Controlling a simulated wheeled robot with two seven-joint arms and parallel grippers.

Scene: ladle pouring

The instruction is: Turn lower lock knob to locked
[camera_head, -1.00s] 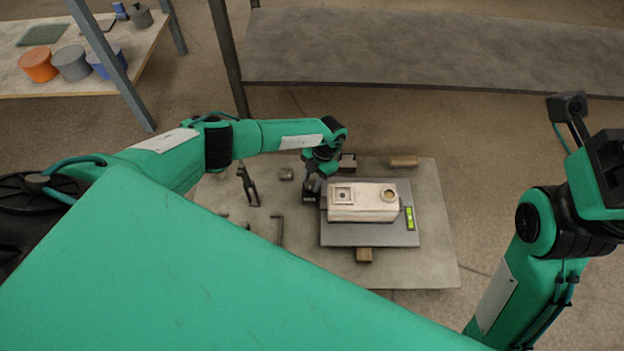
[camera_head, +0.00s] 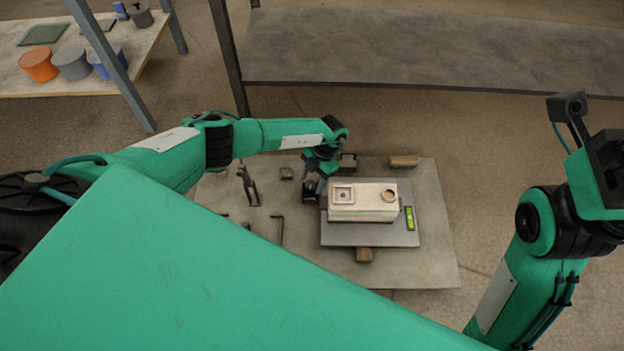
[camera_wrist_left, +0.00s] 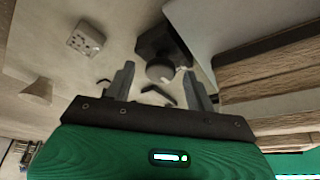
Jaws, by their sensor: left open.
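A dark square block (camera_wrist_left: 152,42) with a round grey knob (camera_wrist_left: 160,70) on it shows in the left wrist view, beyond my left gripper. The dark block also shows in the head view (camera_head: 310,193), at the left edge of the scale plate. My left gripper (camera_wrist_left: 158,78) is open, with the knob seen between its two fingers. I cannot tell whether the fingers touch the knob or how it is turned. In the head view my left gripper (camera_head: 318,172) is just above the dark block and partly hides it. My right arm stands at the right; its gripper does not show.
A pale box (camera_head: 362,215) with a square recess and a round hole sits on a grey scale plate (camera_head: 370,238) with a green display (camera_head: 409,218), close right of my left gripper. Wooden blocks (camera_head: 404,161) and dark brackets (camera_head: 248,188) lie around on the grey board (camera_head: 430,270).

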